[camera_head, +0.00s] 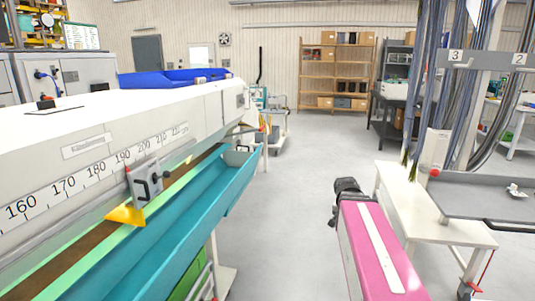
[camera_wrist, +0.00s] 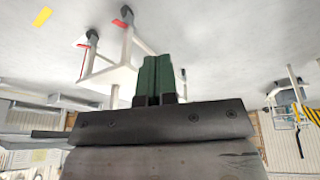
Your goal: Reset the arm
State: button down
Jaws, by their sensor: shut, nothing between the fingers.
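My gripper (camera_wrist: 158,78) shows in the wrist view as two green fingers standing side by side, shut with nothing between them. A dark grey wrist part fills the lower middle of that view. In the head view, my pink and white arm link (camera_head: 378,250) reaches forward from the bottom edge, right of centre, with a dark joint at its far end. The fingers cannot be made out in the head view. The wrist view looks upside down, with floor at the top.
A long white machine with a numbered scale (camera_head: 95,170) and a teal trough (camera_head: 185,215) runs along the left. A white table (camera_head: 430,215) and hanging cables (camera_head: 485,90) stand at the right. Shelves with boxes (camera_head: 337,70) stand at the back. Grey floor (camera_head: 290,170) between them is clear.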

jog(key=s+a+f+n+g+y, duration=0.1)
jog(key=s+a+f+n, duration=0.2)
jog(key=a+f, duration=0.3)
jog(key=s+a+f+n+g+y, duration=0.1)
jog(key=s+a+f+n, duration=0.2)
jog(key=a+f, duration=0.3)
notch_tip(320, 180, down, 2)
jog(key=shift+s+f+n+g, duration=0.1)
jog(key=shift+s+n+g, duration=0.2)
jog(key=shift+s, duration=0.6)
jog(key=shift+d, duration=0.1)
